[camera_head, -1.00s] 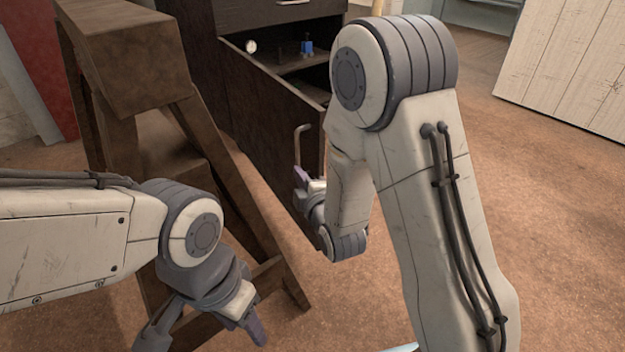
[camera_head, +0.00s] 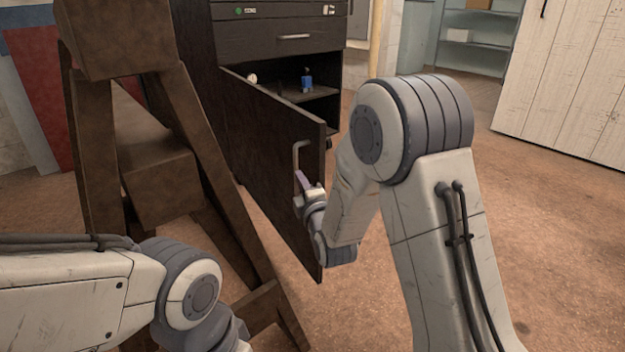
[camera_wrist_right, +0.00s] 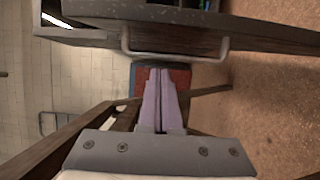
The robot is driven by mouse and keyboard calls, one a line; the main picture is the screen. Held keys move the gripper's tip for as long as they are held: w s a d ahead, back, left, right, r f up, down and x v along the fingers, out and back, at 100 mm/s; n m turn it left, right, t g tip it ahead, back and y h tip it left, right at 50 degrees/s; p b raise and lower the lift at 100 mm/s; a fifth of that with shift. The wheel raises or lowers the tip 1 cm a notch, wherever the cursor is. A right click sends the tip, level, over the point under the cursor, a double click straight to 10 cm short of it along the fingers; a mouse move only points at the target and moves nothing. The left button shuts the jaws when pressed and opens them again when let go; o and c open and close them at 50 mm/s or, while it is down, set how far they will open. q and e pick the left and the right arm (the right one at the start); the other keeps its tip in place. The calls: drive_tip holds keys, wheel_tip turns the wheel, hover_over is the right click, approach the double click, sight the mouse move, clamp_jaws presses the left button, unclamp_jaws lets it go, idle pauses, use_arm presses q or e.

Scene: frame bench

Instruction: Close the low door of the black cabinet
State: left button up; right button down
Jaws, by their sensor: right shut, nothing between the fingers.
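The black cabinet (camera_head: 272,16) stands at the back, with its low door (camera_head: 262,135) swung open towards me. The door hinges at the cabinet's left side. Its bar handle (camera_head: 296,158) is near the free edge, and both door (camera_wrist_right: 265,36) and handle (camera_wrist_right: 175,56) show in the right wrist view. My right gripper (camera_head: 302,180) is shut and empty at the door's outer face, close by the handle. In the wrist view its lavender fingertips (camera_wrist_right: 160,72) point towards the handle; I cannot tell whether they touch. My left arm shows at lower left, its gripper out of frame.
A brown wooden trestle (camera_head: 165,180) stands left of the door, close to my left arm. A small blue item (camera_head: 307,79) and a round dial (camera_head: 252,78) sit inside the cabinet. A white plank panel (camera_head: 570,75) stands at right. The floor between is clear.

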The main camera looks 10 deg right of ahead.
sight(312, 171)
drive_tip(key=w+d+b, duration=0.2)
drive_tip(key=w+d, duration=0.1)
drive_tip(key=w, duration=0.1)
drive_tip(key=shift+d, duration=0.25)
